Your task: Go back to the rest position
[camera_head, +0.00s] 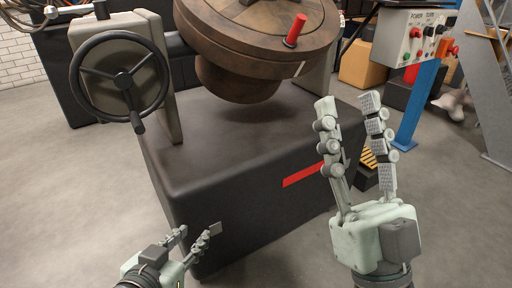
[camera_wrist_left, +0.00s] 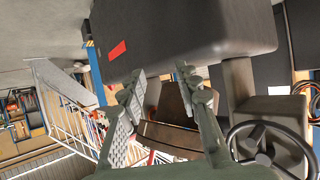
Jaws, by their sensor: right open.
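My left gripper (camera_head: 200,234) is low in the head view, in front of the lower left of the dark machine base (camera_head: 235,185). Its two fingers are apart with nothing between them; they also show in the left wrist view (camera_wrist_left: 160,78). My right gripper (camera_head: 350,102) points up at the right of the base. Its fingers are spread wide and empty, and whether they touch the base cannot be told.
A brown round drum (camera_head: 245,45) with a red handle (camera_head: 295,30) sits above the base. A black handwheel (camera_head: 121,76) stands at the left. A control box (camera_head: 410,37) on a blue post (camera_head: 417,100) stands at the right. Grey floor is free at the left.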

